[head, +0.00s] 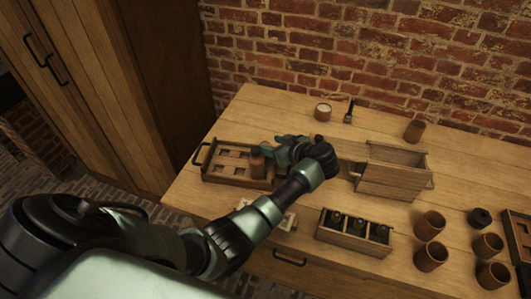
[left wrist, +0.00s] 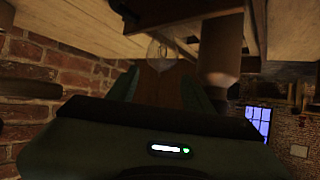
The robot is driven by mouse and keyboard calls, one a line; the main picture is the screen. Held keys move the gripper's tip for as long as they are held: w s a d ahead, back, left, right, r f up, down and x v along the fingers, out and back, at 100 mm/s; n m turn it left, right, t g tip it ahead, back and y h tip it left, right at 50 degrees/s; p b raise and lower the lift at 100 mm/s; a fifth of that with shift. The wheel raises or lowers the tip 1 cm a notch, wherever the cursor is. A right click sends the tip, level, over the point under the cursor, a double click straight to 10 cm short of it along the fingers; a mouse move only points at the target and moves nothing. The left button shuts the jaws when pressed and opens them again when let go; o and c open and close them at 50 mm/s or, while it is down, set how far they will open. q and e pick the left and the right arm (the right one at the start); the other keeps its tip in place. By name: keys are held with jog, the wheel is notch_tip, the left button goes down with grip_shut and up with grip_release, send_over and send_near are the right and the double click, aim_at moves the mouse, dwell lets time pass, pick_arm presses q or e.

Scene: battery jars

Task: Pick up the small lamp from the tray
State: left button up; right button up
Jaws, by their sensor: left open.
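The wooden tray (head: 208,176) with square slots lies at the left of the table. A brown jar (head: 257,163) stands at its right end. My left gripper (head: 276,146) is low at the tray's right end, close by the jar. In the left wrist view its two fingers (left wrist: 158,88) are apart, with nothing held. A small clear glass bulb, the lamp (left wrist: 158,53), shows ahead between the fingertips. A brown cylinder, which looks like the jar (left wrist: 220,58), is just right of it. In the head view I cannot make out the lamp; my gripper may hide it.
An open wooden box (head: 392,178) stands right of my gripper. A crate (head: 345,241) with dark bottles is in front. Several brown cups (head: 430,225) stand at the right. A white-topped cup (head: 323,112) and a dark brush-like tool (head: 349,112) are at the back.

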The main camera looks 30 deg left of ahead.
pick_arm(q)
jog(key=shift+x, duration=1)
jog(key=shift+c, duration=0.3)
